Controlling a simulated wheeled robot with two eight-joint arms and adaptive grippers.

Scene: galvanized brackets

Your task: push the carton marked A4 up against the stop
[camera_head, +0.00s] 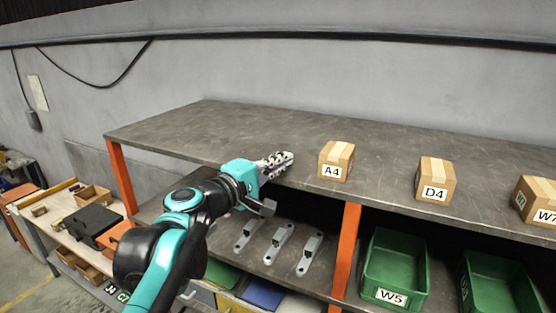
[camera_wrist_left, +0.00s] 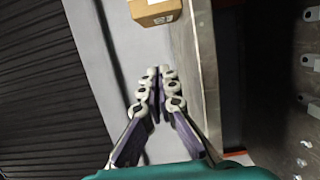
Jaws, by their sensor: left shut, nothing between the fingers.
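The carton marked A4 (camera_head: 336,160) stands upright on the grey top shelf (camera_head: 270,128), toward its front edge. My left gripper (camera_head: 290,157) is shut and empty, just left of the carton, with a small gap between the fingertips and its side. In the left wrist view, the shut fingers (camera_wrist_left: 159,73) point toward a brown carton (camera_wrist_left: 155,12) at the top edge, apart from it; its marking is not readable there. I cannot make out a stop in either view. My right gripper is not in view.
Cartons D4 (camera_head: 435,179) and W7 (camera_head: 537,200) stand farther right on the same shelf. Below are metal brackets (camera_head: 278,243) and green bins, one marked W5 (camera_head: 392,296). The shelf behind the cartons is clear. An orange post (camera_head: 346,250) supports the shelf's front.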

